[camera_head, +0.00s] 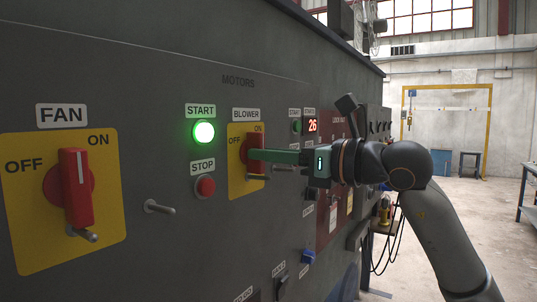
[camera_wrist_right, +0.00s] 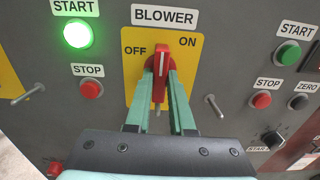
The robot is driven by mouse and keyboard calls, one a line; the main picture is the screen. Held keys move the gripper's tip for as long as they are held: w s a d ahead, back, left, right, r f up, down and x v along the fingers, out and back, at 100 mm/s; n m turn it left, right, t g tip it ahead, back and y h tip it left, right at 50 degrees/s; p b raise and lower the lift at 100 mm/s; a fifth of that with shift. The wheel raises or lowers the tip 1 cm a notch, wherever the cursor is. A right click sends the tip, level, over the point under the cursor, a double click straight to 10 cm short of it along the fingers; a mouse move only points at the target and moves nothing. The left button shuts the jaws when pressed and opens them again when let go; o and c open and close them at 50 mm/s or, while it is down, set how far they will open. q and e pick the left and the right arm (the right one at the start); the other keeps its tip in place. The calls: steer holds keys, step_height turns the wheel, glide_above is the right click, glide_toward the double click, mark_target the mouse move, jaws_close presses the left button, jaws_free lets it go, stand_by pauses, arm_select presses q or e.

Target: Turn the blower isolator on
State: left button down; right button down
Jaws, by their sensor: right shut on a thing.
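The blower isolator is a red rotary handle (camera_wrist_right: 161,60) on a yellow plate (camera_wrist_right: 130,72) under the BLOWER label. OFF is at its upper left and ON at its upper right. In the right wrist view the handle stands about upright between the two words. My right gripper (camera_wrist_right: 160,88) has its green fingers on either side of the handle, shut on it. In the head view the right gripper (camera_head: 256,155) reaches the red handle (camera_head: 245,148) from the right and hides part of it. My left gripper is not in view.
A red FAN isolator (camera_head: 77,187) on a yellow plate is at the left. A lit green START button (camera_head: 204,132) and red STOP button (camera_head: 205,186) sit between the isolators. A metal peg (camera_head: 159,207) juts from the panel. Open floor lies at the right.

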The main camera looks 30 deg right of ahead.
stand_by(0.3)
steer(key=c, duration=0.8)
jaws_free()
steer(key=b+v, duration=0.5)
steer(key=v, duration=0.7)
steer(key=shift+s+d, duration=0.15)
steer(key=shift+s, duration=0.1)
